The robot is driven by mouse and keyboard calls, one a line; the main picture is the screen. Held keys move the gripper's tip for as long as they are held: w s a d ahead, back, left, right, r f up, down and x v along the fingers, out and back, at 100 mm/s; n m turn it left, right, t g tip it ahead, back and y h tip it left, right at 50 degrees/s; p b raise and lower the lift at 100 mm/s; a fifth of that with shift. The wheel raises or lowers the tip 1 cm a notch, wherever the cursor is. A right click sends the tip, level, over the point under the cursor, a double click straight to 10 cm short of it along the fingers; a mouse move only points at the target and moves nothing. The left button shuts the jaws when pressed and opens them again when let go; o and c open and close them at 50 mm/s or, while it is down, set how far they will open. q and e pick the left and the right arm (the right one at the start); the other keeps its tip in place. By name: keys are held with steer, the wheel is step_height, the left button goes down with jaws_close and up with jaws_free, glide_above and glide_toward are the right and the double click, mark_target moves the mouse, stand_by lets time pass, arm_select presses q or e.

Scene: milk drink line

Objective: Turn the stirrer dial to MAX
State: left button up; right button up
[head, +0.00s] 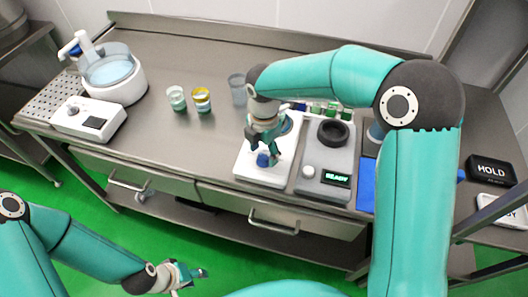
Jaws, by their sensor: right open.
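A white flat-topped unit (246,165), which looks like the stirrer, stands at the front of the steel counter. A small blue dial (263,160) sits at its front. My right gripper (265,151) points down over this unit with its fingers open at the blue dial. I cannot tell whether the fingers touch the dial. Dial markings are not readable, and the gripper hides part of the unit. My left gripper (188,277) is low at the front, away from the counter and over the green floor. Its finger opening is too small to tell.
A grey unit (325,160) with a black ring, a white knob and a READY display stands right of the stirrer. Cups (201,100) stand behind to the left. A white bath (111,76) with a control box (88,119) is far left. A HOLD sign (491,170) is right.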

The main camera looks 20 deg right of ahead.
steer(key=shift+f, duration=0.65)
jaws_close()
